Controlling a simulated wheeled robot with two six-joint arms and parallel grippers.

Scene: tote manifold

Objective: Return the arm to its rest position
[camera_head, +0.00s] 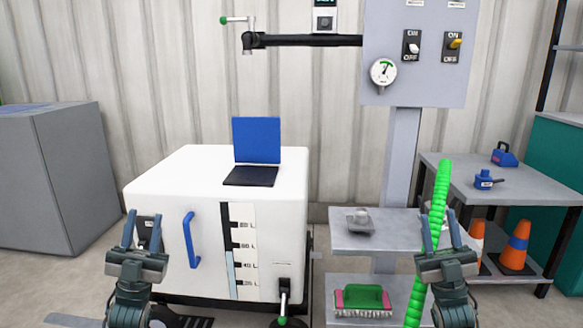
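My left gripper (143,230) is raised in front of the white tote's lower left side. Its two fingers point up and stand apart, with nothing visibly held between them. My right gripper (440,228) is raised at the lower right, its fingers also apart. A bright green ribbed hose (442,185) runs up past the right gripper and overlaps its left finger in the picture. I cannot tell whether the hose touches the gripper.
The white tote (165,187), with an open blue lid (256,140), stands centre-left. A grey post panel (425,75) carries a gauge and switches; a black pipe arm (310,40) reaches left from it. A grey table (535,188) and orange cones (516,245) stand right.

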